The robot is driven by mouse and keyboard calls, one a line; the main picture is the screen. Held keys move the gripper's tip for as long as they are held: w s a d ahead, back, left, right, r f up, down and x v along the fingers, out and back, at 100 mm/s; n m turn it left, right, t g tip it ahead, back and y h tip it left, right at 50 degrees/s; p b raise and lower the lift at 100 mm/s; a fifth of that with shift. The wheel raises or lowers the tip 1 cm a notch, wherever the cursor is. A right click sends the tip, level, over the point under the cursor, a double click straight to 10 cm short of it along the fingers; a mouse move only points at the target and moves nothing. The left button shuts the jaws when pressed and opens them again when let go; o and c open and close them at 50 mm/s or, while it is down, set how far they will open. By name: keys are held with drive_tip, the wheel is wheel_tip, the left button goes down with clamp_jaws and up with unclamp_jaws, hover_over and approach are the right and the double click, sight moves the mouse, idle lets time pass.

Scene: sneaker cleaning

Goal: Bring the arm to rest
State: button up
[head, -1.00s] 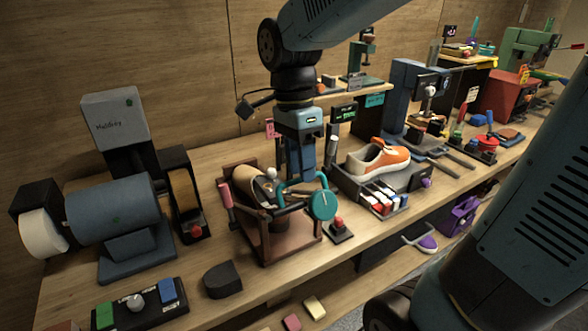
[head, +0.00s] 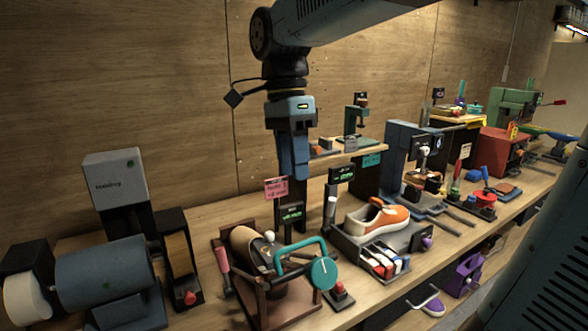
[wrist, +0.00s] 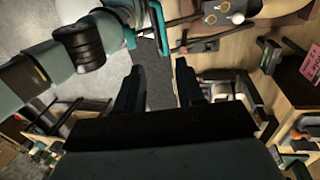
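My arm reaches in from the top of the head view, and my gripper (head: 293,172) hangs from it, pointing down. It is above the bench, near the wall and above the back of a brown wooden cradle (head: 246,290) with a teal handle (head: 304,258). The wrist view shows my gripper (wrist: 159,66) with its two dark fingers apart and nothing between them. The gripper touches nothing that I can see. An orange and white sneaker (head: 382,219) sits on a dark stand to the right.
A pink note (head: 276,188) and small dark displays stand behind the cradle. A grey-blue drum machine (head: 105,280) is at the left. A raised shelf (head: 340,151) is right of the gripper. Coloured bottles (head: 384,263), a blue press (head: 402,150) and a red box (head: 497,145) line the bench.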

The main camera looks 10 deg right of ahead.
drive_tip(key=s+d+f+n+t, duration=0.3)
drive_tip(key=d+n, duration=0.3)
drive_tip(key=n, duration=0.1)
drive_tip(key=s+d+f+n+t, duration=0.3)
drive_tip(key=d+f+n+t, duration=0.1)
drive_tip(key=d+n, duration=0.2)
drive_tip(key=shift+s+d+n+t+y, duration=0.25)
drive_tip(key=shift+d+n+t+y, duration=0.05)
drive_tip(key=shift+n, duration=0.4)
